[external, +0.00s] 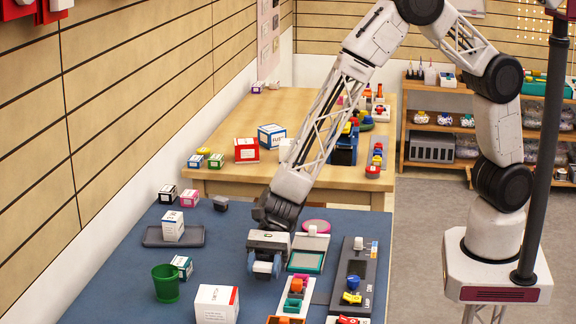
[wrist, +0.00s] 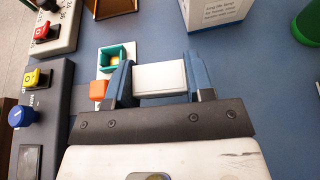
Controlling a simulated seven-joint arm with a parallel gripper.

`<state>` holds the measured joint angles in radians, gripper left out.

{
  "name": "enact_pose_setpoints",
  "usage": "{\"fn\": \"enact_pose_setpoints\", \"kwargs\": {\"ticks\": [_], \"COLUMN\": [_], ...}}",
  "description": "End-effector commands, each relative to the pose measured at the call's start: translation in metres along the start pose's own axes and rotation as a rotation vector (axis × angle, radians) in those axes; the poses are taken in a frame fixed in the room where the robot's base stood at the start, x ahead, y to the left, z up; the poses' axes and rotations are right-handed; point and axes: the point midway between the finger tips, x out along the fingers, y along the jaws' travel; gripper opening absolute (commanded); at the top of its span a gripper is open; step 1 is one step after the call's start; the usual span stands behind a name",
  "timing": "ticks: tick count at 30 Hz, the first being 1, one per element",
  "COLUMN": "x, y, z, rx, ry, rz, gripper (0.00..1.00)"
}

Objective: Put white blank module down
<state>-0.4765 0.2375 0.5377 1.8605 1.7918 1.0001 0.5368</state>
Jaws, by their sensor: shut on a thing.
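The white blank module (wrist: 160,77) is a plain white block held between the two blue fingers of my gripper (wrist: 160,82) in the wrist view. In the external view my gripper (external: 265,268) hangs low over the blue table, and its body hides most of the module. I cannot tell whether the module touches the table. A white base strip with an orange block (external: 297,285) and a teal square socket (external: 292,305) lies just right of my gripper. In the wrist view the orange block (wrist: 98,90) and teal socket (wrist: 112,58) sit close to the left finger.
A dark panel with a yellow switch (external: 352,298) and blue knob stands to the right. A white box (external: 217,304) and a green cup (external: 166,283) stand to the left. A grey tray (external: 153,237) holds a small box.

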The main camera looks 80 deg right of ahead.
Motion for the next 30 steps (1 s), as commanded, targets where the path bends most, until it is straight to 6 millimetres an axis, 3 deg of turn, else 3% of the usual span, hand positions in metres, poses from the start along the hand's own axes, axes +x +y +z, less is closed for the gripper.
{"fn": "enact_pose_setpoints", "kwargs": {"ticks": [7, 19, 30], "x": [0.011, 0.013, 0.024], "y": [-0.015, -0.017, -0.016], "z": [0.003, 0.002, -0.026], "rx": [-0.001, 0.0, 0.002], "ry": [-0.001, 0.0, 0.0], "rz": [0.0, 0.0, 0.0], "gripper": [0.26, 0.26, 0.26]}}
